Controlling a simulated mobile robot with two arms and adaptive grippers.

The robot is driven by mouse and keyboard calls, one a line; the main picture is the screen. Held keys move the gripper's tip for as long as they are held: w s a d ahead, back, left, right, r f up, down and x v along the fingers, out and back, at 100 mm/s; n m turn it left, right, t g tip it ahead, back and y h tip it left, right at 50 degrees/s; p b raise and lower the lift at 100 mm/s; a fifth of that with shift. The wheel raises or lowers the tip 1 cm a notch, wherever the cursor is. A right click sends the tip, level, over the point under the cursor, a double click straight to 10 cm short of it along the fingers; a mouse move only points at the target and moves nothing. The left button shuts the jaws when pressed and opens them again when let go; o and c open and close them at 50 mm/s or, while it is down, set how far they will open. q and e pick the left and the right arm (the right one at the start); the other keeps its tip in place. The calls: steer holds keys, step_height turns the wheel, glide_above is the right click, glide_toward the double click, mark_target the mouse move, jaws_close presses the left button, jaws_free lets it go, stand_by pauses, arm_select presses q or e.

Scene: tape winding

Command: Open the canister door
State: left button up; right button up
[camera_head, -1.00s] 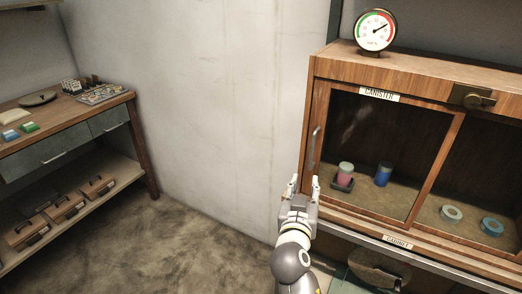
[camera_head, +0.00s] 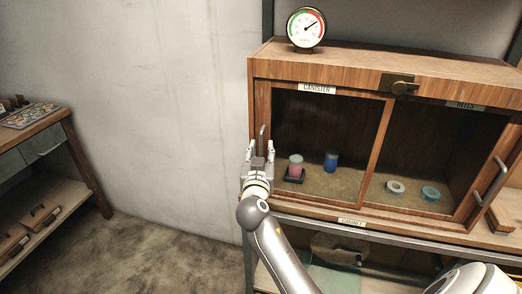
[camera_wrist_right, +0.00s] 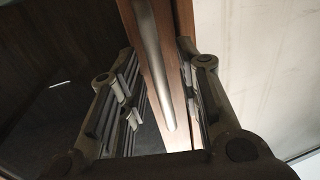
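The canister door (camera_head: 285,106) is a wood-framed glass door on the left half of the cabinet, under the CANISTER label, and it looks shut. Its metal handle (camera_head: 262,139) stands upright on the left edge of the frame. My right gripper (camera_head: 260,147) is open at this handle. In the right wrist view the handle (camera_wrist_right: 152,58) runs between the two spread fingers of the gripper (camera_wrist_right: 155,88), with gaps visible on both sides. Behind the glass are a pink canister (camera_head: 295,168) and a blue canister (camera_head: 331,162). My left gripper is out of view.
The right compartment, labelled REELS, holds two tape rolls (camera_head: 395,187) and has its own handle (camera_head: 490,182). A gauge (camera_head: 306,28) stands on the cabinet top. Bare wall and open floor (camera_head: 170,240) lie left of the cabinet; a shelved workbench (camera_head: 50,150) stands further left.

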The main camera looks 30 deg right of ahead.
mark_target(337, 157)
steer(key=shift+w+d, duration=0.1)
jaws_close()
stand_by(0.3)
steer(key=s+d+p, duration=0.1)
steer(key=s+d, duration=0.3)
steer(key=s, duration=0.1)
steer(key=s+d+p, duration=0.1)
steer(key=s+d, duration=0.4)
steer(key=s, duration=0.1)
steer(key=s+d+p, duration=0.1)
steer(key=s+d, duration=0.4)
steer(key=shift+s, duration=0.2)
jaws_free()
